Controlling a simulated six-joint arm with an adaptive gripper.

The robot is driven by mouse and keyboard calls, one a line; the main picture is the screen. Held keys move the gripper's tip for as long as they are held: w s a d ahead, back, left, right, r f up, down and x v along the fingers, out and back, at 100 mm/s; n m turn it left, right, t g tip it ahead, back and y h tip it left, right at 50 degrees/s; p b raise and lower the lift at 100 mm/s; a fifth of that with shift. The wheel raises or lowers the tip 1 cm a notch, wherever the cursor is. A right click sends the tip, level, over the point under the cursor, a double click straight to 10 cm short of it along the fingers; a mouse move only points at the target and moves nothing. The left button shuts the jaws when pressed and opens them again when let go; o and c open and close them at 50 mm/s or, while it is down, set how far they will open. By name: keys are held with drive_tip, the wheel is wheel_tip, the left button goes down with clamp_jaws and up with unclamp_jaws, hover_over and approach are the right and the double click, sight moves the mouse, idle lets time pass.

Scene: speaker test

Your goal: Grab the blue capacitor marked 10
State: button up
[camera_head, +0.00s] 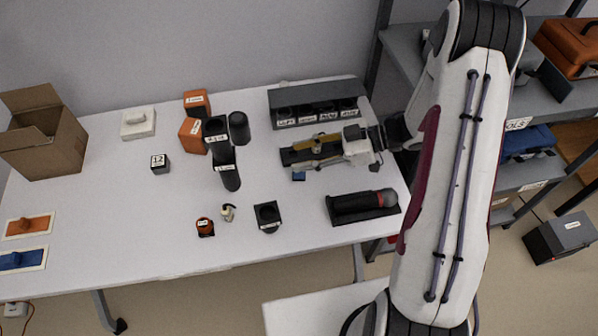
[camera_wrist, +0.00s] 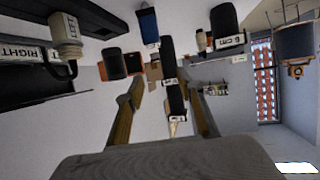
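A small blue block-like part (camera_head: 299,177), likely the capacitor, stands on the white table just below my gripper in the head view. In the wrist view a blue cylinder (camera_wrist: 148,26) with a pale label at its end shows at the top; its marking is too small to read. My gripper (camera_head: 297,154) reaches left over the table near the dark labelled rack. In the wrist view its two yellow-brown fingers (camera_wrist: 164,90) are spread apart with nothing held between them. The fingers are apart from the blue part.
A dark rack (camera_head: 315,94) with several labelled slots stands behind my gripper. A black holder (camera_head: 345,216) with a red-banded cylinder lies to the front right. Tall black cylinders (camera_head: 229,175) stand to the left. A cardboard box (camera_head: 45,145) is far left.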

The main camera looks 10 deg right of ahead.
sight(287, 181)
drive_tip(key=shift+f, duration=2.55)
drive_tip(key=shift+f, duration=0.5)
drive_tip(key=shift+x, duration=2.55)
drive_tip(key=shift+c, duration=0.5)
clamp_jaws()
